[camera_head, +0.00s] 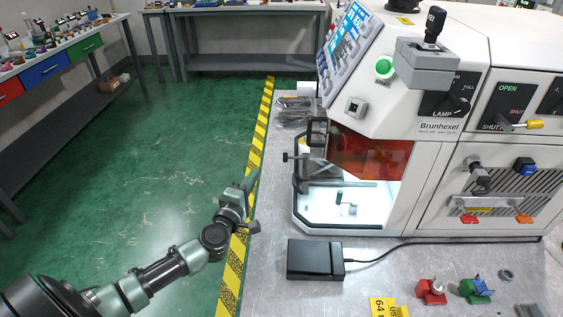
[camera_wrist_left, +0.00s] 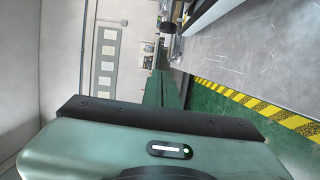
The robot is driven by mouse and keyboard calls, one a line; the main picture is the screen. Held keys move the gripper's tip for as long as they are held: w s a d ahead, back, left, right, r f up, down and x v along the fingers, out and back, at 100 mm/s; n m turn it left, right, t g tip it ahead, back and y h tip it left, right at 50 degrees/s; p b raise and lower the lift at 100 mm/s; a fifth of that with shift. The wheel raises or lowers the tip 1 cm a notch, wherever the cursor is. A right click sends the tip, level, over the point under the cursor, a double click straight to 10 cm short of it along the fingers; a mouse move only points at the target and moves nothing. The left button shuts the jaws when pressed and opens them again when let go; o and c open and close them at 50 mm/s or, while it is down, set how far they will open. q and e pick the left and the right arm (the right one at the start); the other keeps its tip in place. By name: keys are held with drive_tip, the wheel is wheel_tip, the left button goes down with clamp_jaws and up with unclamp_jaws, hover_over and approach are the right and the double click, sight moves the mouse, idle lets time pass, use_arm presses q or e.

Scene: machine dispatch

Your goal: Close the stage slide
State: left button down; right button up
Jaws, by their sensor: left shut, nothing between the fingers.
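The white machine marked Brunhexel (camera_head: 438,126) stands on the metal bench. Its lit work chamber is open at the front left, under an orange see-through shield (camera_head: 370,156). A pale stage (camera_head: 325,205) with a dark rim lies on the chamber floor and carries a small grey-green part (camera_head: 347,204). How far the stage slide is out is hard to tell. My left gripper (camera_head: 250,186) is shut and empty, left of the chamber near the bench's left edge, apart from the machine. The left wrist view shows mainly its green housing (camera_wrist_left: 160,150). My right gripper is not in view.
A black box (camera_head: 315,259) with a cable sits in front of the chamber. Red (camera_head: 431,291) and green (camera_head: 477,290) fixtures lie at front right. Yellow-black floor tape (camera_head: 237,245) runs along the bench. The green floor to the left is open.

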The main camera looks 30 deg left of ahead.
use_arm(q)
drive_tip(key=w, duration=0.3)
drive_tip(key=w+a+b, duration=0.1)
drive_tip(key=w, duration=0.2)
drive_tip(key=w+a, duration=0.1)
drive_tip(key=w, duration=0.2)
drive_tip(key=shift+w+a, duration=0.1)
drive_tip(key=shift+w, duration=0.2)
drive_tip(key=d, duration=0.1)
drive_tip(key=w+d, duration=0.1)
drive_tip(key=d, duration=0.1)
drive_tip(key=shift+w+d, duration=0.3)
drive_tip(key=shift+w, duration=0.05)
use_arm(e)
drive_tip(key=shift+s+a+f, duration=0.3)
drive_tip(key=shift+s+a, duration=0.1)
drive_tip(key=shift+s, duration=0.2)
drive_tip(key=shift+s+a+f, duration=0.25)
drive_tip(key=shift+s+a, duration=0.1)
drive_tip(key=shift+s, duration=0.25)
use_arm(q)
drive_tip(key=shift+d, duration=0.1)
